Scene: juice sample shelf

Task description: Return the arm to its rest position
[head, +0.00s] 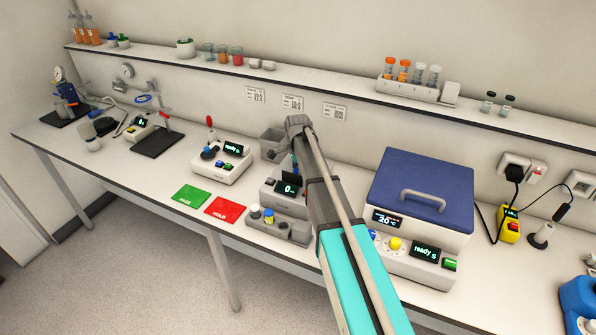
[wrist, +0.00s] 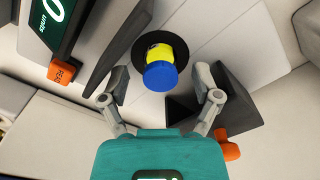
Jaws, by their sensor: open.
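My gripper (wrist: 162,88) is open in the wrist view, one finger on each side of a blue-capped vial with a yellow body (wrist: 160,75). The vial stands in a dark round well of the instrument with a "0" display (wrist: 55,22). The gripper holds nothing; I cannot tell whether a finger touches the vial. In the head view my arm (head: 325,195) reaches out over the bench to this instrument (head: 270,197), and the gripper is largely hidden behind the arm.
Green (head: 190,196) and red (head: 228,209) mats lie left of the instrument. A blue-lidded box (head: 425,180) stands close on the arm's right. The wall shelf (head: 330,95) carries a tube rack (head: 415,92). A "ready" device (head: 222,165) stands farther left.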

